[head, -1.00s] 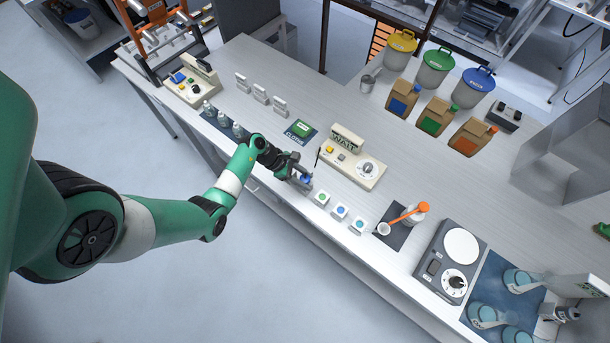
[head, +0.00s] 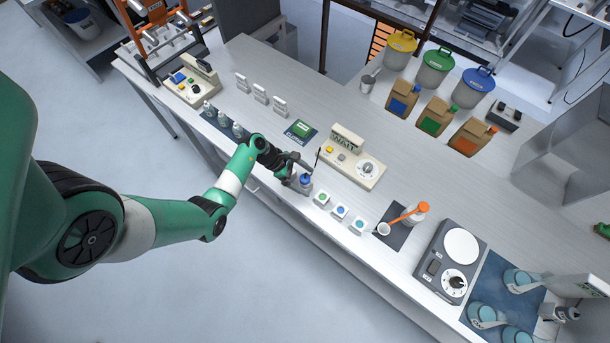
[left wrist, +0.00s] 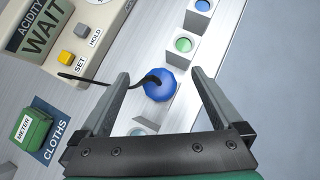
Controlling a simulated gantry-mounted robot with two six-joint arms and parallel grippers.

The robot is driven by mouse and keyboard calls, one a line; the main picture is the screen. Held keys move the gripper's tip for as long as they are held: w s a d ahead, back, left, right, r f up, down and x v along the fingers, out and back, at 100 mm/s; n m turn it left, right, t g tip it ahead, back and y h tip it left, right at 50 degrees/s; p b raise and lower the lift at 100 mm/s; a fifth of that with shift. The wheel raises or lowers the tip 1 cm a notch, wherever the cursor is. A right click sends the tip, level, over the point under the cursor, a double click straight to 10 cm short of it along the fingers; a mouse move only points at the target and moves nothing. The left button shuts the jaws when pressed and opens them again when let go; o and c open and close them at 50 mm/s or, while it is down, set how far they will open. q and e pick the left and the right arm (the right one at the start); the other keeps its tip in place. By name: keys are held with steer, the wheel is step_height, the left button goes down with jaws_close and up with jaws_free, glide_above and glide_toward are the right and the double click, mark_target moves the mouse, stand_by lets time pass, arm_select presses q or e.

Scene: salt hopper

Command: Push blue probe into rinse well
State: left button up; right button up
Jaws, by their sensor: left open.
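The blue probe (head: 306,179) stands at the near end of the row of small white blocks, its blue top and dark cable clear in the left wrist view (left wrist: 159,88). My left gripper (left wrist: 161,73) is open, one finger on each side of the probe with a gap to both. What lies under the probe is hidden. My right gripper is not in view.
A green well block (head: 322,198), a blue one (head: 340,211) and a pale blue one (head: 358,225) continue the row to the right. The acidity meter (head: 352,158) stands behind. The table's front edge is close.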

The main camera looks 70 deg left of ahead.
arm_select(q)
steer(key=shift+p+v, duration=2.5)
steer(key=shift+v, duration=0.5)
steer(key=p+v, duration=0.1)
steer(key=v, duration=1)
steer(key=shift+s+r, duration=0.15)
steer(key=shift+s, duration=0.1)
